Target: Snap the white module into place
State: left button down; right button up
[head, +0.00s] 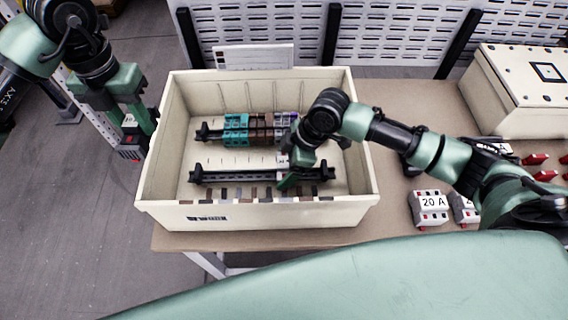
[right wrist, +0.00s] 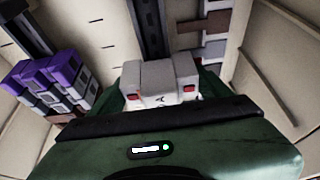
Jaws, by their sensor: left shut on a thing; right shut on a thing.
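The white module (right wrist: 160,80), a pale block with small red marks, sits between the green fingers of my right gripper (right wrist: 160,95) in the right wrist view. In the head view my right gripper (head: 291,178) reaches into the cream bin, low at the front black rail (head: 240,178). My arm hides most of the module there. I cannot tell whether the module touches the rail. My left gripper (head: 137,127) is outside the bin at its left, shut on a small grey and red item (head: 131,153).
The cream bin (head: 160,208) stands on a table. Its back rail carries teal modules (head: 236,127), brown and purple ones (right wrist: 50,75). Grey 20 A modules (head: 430,206) and red parts (head: 535,159) lie at right. A cream box (head: 515,95) stands behind them.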

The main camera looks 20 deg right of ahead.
pick_arm(q)
jog(key=shift+s+f, duration=0.1)
pick_arm(e)
jog(key=shift+s+f, duration=0.1)
jog(key=shift+f, duration=0.25)
dwell(0.6)
pick_arm(q)
jog(key=shift+r, duration=0.3)
pick_arm(e)
jog(key=shift+f, duration=0.1)
dwell(0.5)
jog(key=o, duration=1.6)
jog(key=shift+c, duration=0.2)
pick_arm(q)
jog(key=shift+f+b, duration=0.35)
jog(key=shift+f, duration=0.2)
pick_arm(e)
jog(key=v, duration=1.2)
pick_arm(q)
notch_tip(320, 180, up, 13)
jog(key=p, duration=1.3)
jog(key=shift+r, duration=0.2)
pick_arm(e)
notch_tip(320, 180, up, 12)
jog(key=shift+a, duration=0.1)
